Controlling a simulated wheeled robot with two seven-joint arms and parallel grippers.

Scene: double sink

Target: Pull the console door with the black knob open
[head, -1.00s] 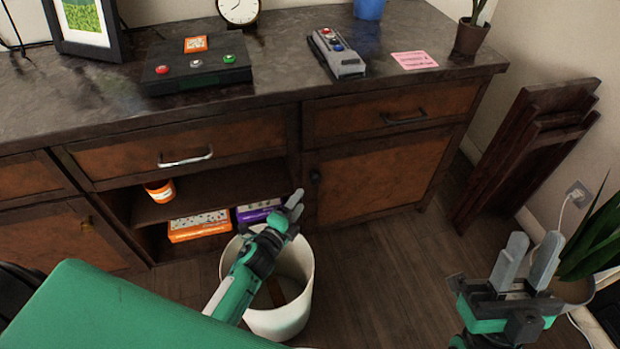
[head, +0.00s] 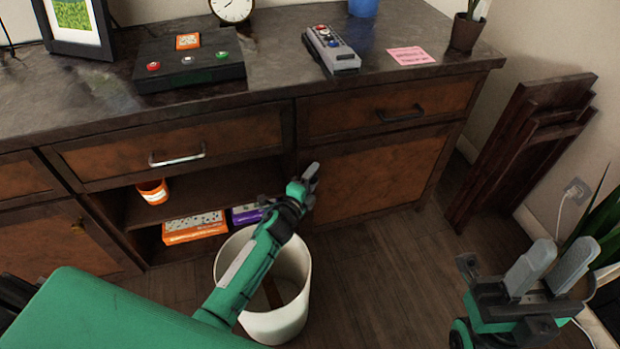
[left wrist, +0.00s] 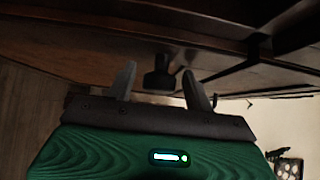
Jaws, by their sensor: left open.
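The console door (head: 375,175) with the black knob is the brown panel at the right end of the console, and it looks shut. The black knob shows in the left wrist view (left wrist: 159,78), ahead of and between the two fingers. My left gripper (head: 309,180) is open at the door's left edge. It also shows in the left wrist view (left wrist: 160,85), with its fingers apart on either side of the knob and no clear contact. In the head view the gripper hides the knob. My right gripper (head: 558,262) is open and empty at the lower right, away from the console.
A white bin (head: 273,315) stands on the floor below my left arm. Left of the door is an open shelf with an orange box (head: 195,228) and an orange cup (head: 154,191). Folded wooden panels (head: 515,150) lean on the right wall. Floor before the door is clear.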

